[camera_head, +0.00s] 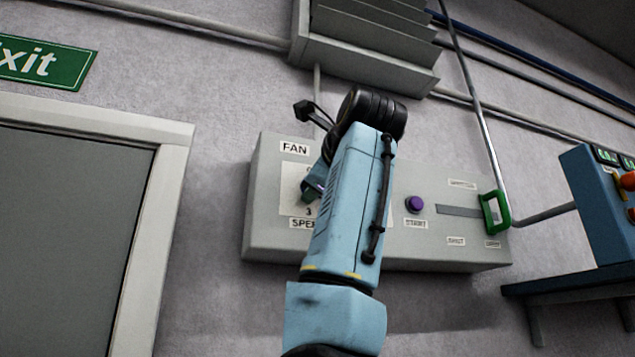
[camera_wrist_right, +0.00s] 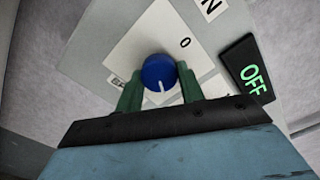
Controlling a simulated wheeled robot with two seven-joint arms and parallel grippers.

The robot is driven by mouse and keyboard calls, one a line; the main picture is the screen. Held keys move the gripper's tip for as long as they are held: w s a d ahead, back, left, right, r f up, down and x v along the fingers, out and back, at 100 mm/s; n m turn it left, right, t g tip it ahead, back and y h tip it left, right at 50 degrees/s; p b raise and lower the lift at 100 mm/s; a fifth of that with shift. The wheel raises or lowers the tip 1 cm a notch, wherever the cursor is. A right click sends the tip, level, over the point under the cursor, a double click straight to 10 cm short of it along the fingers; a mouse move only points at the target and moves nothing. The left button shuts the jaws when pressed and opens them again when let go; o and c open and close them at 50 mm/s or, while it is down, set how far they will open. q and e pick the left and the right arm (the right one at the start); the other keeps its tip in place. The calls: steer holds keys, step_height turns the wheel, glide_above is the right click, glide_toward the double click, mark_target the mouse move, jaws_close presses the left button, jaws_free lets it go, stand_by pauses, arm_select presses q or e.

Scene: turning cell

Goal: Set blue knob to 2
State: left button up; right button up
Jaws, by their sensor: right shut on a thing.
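The blue knob (camera_wrist_right: 156,71) sits on a white dial plate in the right wrist view. My right gripper (camera_wrist_right: 160,88) has one green finger on each side of it and is shut on it. A white pointer line on the knob points down the picture, towards the gripper's body. A "0" shows on the dial (camera_wrist_right: 184,43), up and right of the knob; the numeral at the pointer is hidden. In the head view the right gripper (camera_head: 311,191) is at the "FAN" panel (camera_head: 268,221), mostly behind my forearm, and the knob is not clearly visible. My left gripper is not in view.
An "OFF" display (camera_wrist_right: 247,70) is beside the dial. Along the panel are a purple button (camera_head: 414,204) and a slot with a green handle (camera_head: 495,211). A grey louvred box (camera_head: 365,45) is above, a blue cabinet (camera_head: 595,205) at right, a door (camera_head: 75,220) at left.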

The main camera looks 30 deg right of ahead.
stand_by(0.3)
steer(key=o, duration=1)
steer(key=shift+b+v, duration=2.25)
steer(key=shift+v, duration=4.5)
steer(key=shift+d+f, duration=0.1)
steer(key=shift+d, duration=0.05)
